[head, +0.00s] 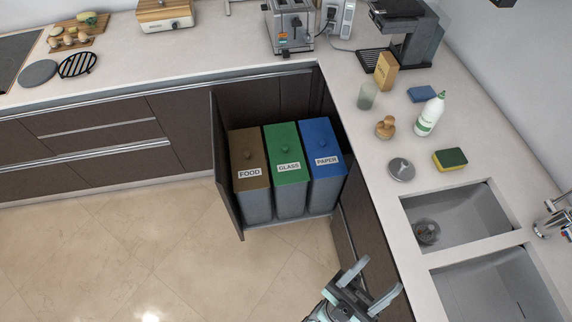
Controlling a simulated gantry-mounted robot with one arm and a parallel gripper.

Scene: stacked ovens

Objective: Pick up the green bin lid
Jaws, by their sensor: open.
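The green bin lid (286,153) is on the middle bin of three in the open corner cabinet. It has a small knob and a label reading GLASS. A brown lid (247,157) labelled FOOD is to its left and a blue lid (321,146) labelled PAPER is to its right. All three lids sit closed on grey bins. My gripper (379,281) is at the bottom of the view, below and to the right of the bins. Its fingers are apart with nothing between them. It is well away from the green lid.
The cabinet door (226,170) stands open left of the bins. The counter (375,205) edge runs along their right side. The counter holds a sponge (450,159), a white bottle (430,114) and a sink (460,217). The floor (150,240) in front is clear.

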